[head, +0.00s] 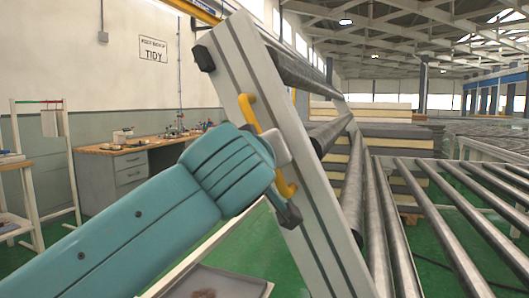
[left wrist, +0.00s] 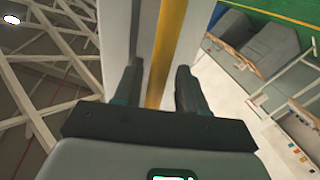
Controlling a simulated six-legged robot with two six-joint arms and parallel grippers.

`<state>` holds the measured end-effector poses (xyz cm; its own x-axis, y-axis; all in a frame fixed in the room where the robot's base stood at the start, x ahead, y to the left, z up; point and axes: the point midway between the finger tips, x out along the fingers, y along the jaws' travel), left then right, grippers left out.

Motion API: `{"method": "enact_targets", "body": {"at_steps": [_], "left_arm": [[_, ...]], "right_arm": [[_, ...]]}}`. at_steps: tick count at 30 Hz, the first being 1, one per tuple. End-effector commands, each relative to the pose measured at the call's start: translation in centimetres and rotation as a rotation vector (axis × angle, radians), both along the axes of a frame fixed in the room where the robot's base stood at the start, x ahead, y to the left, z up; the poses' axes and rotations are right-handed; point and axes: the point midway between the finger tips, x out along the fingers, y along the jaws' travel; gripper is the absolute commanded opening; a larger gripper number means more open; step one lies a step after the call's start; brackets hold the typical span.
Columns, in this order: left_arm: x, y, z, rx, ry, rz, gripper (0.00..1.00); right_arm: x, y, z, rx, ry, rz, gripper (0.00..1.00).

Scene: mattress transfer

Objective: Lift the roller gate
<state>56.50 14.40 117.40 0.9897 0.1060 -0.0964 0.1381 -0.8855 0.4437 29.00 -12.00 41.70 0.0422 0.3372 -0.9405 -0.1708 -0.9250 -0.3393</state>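The roller gate (head: 262,82) is a pale grey frame with steel rollers. In the head view it stands tilted, running from upper left to lower right. A yellow handle (head: 247,106) is fixed to its near side face; the gripper hides the handle's middle. My left gripper (head: 283,178) is at this handle. In the left wrist view the yellow handle (left wrist: 168,45) runs between the two dark fingers of my left gripper (left wrist: 157,80). The fingers are apart, with visible gaps to the handle. My right gripper is in neither view.
Roller conveyors (head: 455,225) fill the right side. Stacked mattresses (head: 385,132) stand behind the gate. A workbench (head: 130,150) lines the left wall, with a white rack (head: 70,165) nearer. A grey tray (head: 215,283) lies low in front. Green floor shows between them.

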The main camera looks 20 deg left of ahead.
Motion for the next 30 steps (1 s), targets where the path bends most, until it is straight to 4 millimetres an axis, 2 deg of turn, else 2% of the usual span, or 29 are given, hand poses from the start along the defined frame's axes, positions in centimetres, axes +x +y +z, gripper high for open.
{"method": "enact_targets", "body": {"at_steps": [16, 20, 23, 30], "left_arm": [[0.0, 0.1, 0.1, -0.002, -0.003, 0.002, 0.40], [-0.5, 0.1, 0.1, -0.003, -0.003, 0.002, 0.40], [-2.0, -0.1, 0.2, -0.003, -0.005, -0.001, 0.40], [-8.2, -0.9, 0.9, -0.003, -0.010, -0.007, 0.40]], "right_arm": [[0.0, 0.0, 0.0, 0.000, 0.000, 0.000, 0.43], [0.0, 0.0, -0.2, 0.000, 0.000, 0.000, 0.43], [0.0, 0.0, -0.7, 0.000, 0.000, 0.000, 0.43], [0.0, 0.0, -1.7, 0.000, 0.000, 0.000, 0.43]]}}
